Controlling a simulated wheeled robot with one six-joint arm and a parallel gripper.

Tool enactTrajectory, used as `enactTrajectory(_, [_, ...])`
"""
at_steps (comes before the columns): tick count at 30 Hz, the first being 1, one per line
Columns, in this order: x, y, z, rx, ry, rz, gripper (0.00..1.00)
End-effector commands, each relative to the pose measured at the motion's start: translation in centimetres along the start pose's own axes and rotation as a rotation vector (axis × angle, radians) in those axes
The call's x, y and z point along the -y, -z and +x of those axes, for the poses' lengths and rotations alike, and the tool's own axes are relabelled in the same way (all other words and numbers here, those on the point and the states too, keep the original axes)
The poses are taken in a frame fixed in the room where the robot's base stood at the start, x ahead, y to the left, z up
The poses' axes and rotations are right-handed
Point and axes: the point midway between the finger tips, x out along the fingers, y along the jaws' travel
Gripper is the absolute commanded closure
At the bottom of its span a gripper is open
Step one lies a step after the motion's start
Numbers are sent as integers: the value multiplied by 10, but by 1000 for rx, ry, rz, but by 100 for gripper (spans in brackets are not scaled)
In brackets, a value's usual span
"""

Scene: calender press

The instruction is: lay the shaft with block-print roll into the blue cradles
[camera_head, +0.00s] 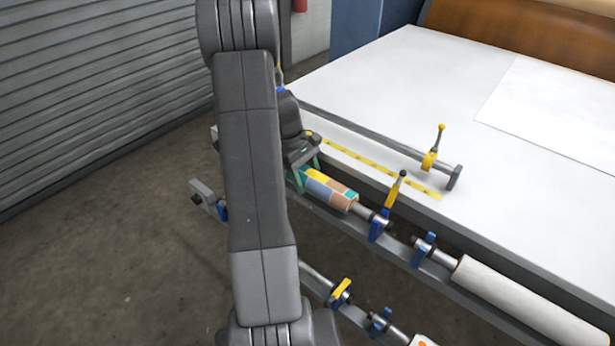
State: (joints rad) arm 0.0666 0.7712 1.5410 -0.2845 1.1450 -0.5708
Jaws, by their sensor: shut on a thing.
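The block-print roll (333,190), with blue, orange, teal and yellow patches, sits on its shaft (364,211) along the front of the white table. My gripper (303,174), with green fingers, is shut on the left part of the roll, coming from above. The shaft's right end is at a blue cradle (378,226) with its yellow lever (394,190) standing up. I cannot tell whether the shaft rests in it or is just above. The roll's left end and the left cradle are hidden behind my arm.
The white table (400,90) has a grey bar (380,140) with a yellow clamp (431,160) along its edge. Another blue cradle (424,248) holds a white roll (520,300) at right. A lower rail has a yellow lever (341,291) and a blue cradle (379,321).

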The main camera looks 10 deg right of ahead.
Motion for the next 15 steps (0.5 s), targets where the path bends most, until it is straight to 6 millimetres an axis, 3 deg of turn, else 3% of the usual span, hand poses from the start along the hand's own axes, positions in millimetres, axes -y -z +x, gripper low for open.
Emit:
enactTrajectory(2, [0, 1, 2, 0, -1, 0, 81])
enactTrajectory(3, [0, 0, 1, 0, -1, 0, 38])
enactTrajectory(6, [0, 0, 1, 0, -1, 0, 19])
enactTrajectory(15, [0, 1, 1, 0, 0, 0, 19])
